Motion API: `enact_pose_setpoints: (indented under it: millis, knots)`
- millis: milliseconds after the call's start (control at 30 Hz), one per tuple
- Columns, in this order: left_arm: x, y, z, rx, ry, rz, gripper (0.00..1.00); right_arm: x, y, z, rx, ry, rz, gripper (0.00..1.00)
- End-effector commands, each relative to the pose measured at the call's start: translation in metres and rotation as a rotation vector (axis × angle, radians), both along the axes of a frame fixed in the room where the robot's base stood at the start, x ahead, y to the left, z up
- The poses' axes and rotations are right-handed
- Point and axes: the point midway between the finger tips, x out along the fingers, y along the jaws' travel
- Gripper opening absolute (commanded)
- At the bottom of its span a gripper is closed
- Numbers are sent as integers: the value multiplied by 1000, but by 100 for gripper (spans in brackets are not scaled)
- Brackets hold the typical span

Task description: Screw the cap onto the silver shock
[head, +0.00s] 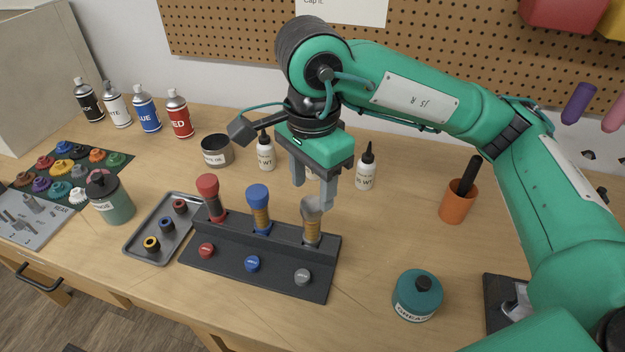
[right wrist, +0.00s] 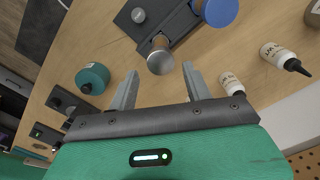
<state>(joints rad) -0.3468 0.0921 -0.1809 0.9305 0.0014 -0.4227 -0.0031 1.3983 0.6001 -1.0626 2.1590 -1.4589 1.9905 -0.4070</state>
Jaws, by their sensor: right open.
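The silver shock (head: 312,234) stands upright at the right end of a dark rack (head: 232,262), its amber body showing. A silver-grey cap (head: 311,206) sits at its top; I cannot tell how tightly it is seated. The cap also shows in the right wrist view (right wrist: 160,63), just beyond the fingertips. My right gripper (head: 313,196) is open, pointing down, with its fingertips close to the cap. In the right wrist view, the space between its fingers (right wrist: 161,72) is empty. Any contact with the cap is unclear. My left gripper is not in view.
A blue-capped shock (head: 258,207) and a red-capped shock (head: 211,196) stand left in the rack. Red, blue and grey discs sit on its front. White bottles (head: 365,172) stand behind; a teal jar (head: 417,296) is at the front right. Bare table lies between rack and jar.

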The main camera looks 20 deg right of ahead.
Motion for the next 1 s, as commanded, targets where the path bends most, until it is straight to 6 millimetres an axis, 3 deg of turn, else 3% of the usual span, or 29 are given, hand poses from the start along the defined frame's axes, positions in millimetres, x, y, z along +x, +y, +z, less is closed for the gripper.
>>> enact_pose_setpoints:
  millis: [467,1000]
  knots:
    - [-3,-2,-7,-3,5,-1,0,0,0,-5,0,0,0,50]
    - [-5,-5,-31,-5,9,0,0,0,0,-27,0,-1,0,50]
